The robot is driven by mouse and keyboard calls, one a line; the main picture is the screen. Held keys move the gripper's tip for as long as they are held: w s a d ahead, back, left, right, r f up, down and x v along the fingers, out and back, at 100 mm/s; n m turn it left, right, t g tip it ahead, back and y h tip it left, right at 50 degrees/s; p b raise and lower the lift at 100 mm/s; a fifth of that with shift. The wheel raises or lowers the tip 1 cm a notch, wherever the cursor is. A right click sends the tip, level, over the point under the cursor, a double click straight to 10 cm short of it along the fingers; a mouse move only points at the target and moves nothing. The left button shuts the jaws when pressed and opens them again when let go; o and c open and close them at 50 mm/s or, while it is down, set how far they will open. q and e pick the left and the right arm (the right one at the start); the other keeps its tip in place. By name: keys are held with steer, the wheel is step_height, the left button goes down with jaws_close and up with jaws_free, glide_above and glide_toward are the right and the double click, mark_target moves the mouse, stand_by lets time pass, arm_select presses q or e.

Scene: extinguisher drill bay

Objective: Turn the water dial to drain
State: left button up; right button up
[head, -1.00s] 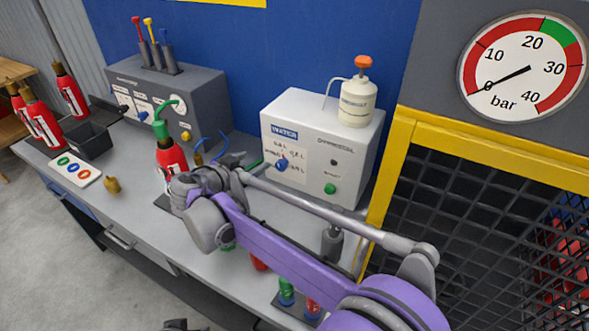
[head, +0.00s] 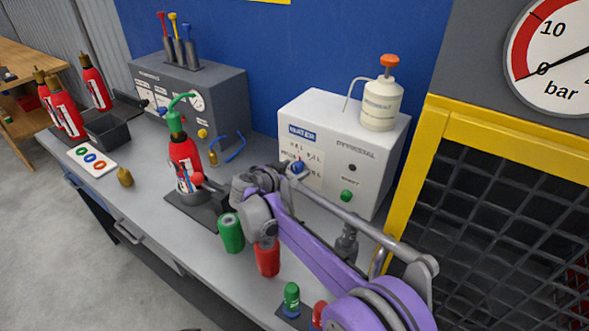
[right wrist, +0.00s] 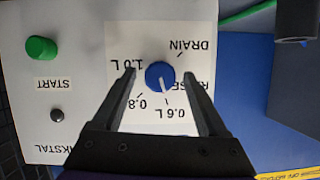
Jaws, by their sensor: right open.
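The water dial (head: 298,168) is a blue knob on the front of the white water box (head: 375,165). In the right wrist view the dial (right wrist: 159,76) appears upside down, its white mark pointing at the 0.6 L label. The DRAIN label (right wrist: 190,47) is at the upper right there, with 0.8 and 1.0 L on the left. My right gripper (right wrist: 160,74) is open, one finger on each side of the dial; whether they touch it is unclear. In the head view my right wrist hides part of the box's lower front. My left gripper is not visible.
A green START button (head: 346,196) is on the same box, with a white bottle (head: 382,103) on top. A red extinguisher (head: 184,158) stands left of my arm. Green (head: 231,233) and red (head: 267,260) cylinders are near the bench front. A yellow-framed mesh cage (head: 475,190) is at right.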

steer(key=shift+w+d+f, duration=0.1)
steer(key=shift+w+d, duration=0.05)
steer(key=shift+w, duration=0.1)
jaws_close()
stand_by(0.5)
steer(key=shift+n+g+h+p, duration=0.5)
steer(key=shift+n+h+p, duration=0.2)
steer(key=shift+n, duration=0.4)
steer(key=shift+w+n+g+h+p, duration=0.1)
steer(key=shift+n+g+h+p, duration=0.35)
steer(key=shift+n, duration=0.75)
steer(key=shift+h, duration=0.35)
